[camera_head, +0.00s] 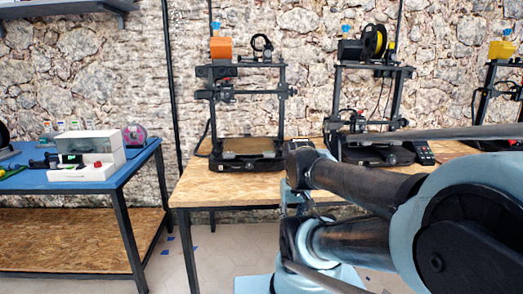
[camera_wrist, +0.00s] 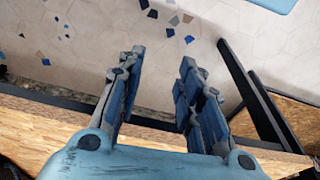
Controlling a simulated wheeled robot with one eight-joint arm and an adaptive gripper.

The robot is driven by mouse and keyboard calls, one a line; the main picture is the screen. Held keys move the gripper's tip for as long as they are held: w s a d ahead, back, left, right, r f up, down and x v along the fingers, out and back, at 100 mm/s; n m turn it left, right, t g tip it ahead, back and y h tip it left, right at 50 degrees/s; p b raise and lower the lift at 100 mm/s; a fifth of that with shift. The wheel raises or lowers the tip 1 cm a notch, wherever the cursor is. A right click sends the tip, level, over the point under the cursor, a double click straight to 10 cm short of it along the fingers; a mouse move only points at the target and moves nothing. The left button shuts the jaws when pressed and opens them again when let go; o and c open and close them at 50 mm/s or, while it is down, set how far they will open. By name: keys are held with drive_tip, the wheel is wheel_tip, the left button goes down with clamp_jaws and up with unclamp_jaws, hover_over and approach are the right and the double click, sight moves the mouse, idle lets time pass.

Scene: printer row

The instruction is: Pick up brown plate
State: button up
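I see the plate from a low angle in the head view. It does not show in the wrist view. My gripper (camera_wrist: 161,62) is open in the wrist view, with its two blue-grey fingers apart and nothing between them. Below the fingers I see floor and a table edge, so the gripper is apart from the plate. In the head view my arm fills the lower right, and I cannot make out the fingertips there.
The wooden table (camera_head: 225,188) carries a second printer (camera_head: 372,95), partly behind my arm, and another at the far right (camera_head: 500,95). A blue-topped table (camera_head: 60,180) with a white box (camera_head: 95,148) stands at left. Floor (camera_head: 210,250) shows between the tables.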

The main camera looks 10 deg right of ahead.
drive_tip(key=shift+d, duration=0.25)
drive_tip(key=shift+o, duration=0.3)
